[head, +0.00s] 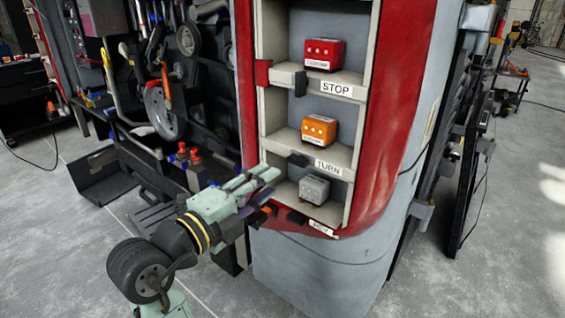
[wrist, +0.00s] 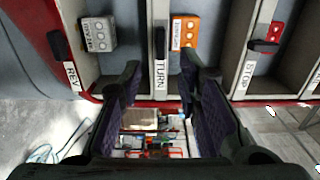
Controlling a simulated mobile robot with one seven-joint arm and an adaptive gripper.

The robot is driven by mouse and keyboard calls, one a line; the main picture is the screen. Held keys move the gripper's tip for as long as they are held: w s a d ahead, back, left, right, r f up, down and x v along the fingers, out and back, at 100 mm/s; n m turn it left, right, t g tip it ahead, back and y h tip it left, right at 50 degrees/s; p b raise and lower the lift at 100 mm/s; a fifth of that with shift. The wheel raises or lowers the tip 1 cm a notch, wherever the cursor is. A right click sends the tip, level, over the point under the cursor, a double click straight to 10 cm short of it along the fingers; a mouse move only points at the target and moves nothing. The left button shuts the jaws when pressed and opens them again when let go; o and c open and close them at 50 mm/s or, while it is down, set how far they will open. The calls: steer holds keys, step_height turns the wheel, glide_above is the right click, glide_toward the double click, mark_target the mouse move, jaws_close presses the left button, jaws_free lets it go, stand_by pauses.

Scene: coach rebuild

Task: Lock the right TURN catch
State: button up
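The TURN shelf holds an orange box (head: 319,129), also in the wrist view (wrist: 185,31). Its white TURN label (head: 328,168) is on the shelf front, and it also shows in the wrist view (wrist: 159,74). A dark catch (head: 298,160) sits just left of the label in the head view; it shows above the label in the wrist view (wrist: 160,40). I see no other TURN catch clearly, and cannot tell whether this catch is locked. My gripper (head: 270,174) is left of and below it. In the wrist view the fingers (wrist: 158,88) are apart, with nothing held between them.
The STOP shelf above holds a red box (head: 324,54); the REV shelf below holds a grey box (head: 314,189). Their dark catches (head: 300,83) (head: 297,217) protrude from the front. A red cabinet side (head: 400,110) bounds the shelves at right. Tool panels stand left.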

mark_target(295, 163)
steer(key=p+x, duration=0.3)
steer(key=x, duration=0.5)
steer(key=shift+w+d+r, duration=0.1)
steer(key=shift+w+d, duration=0.4)
steer(key=shift+w, duration=0.15)
jaws_close()
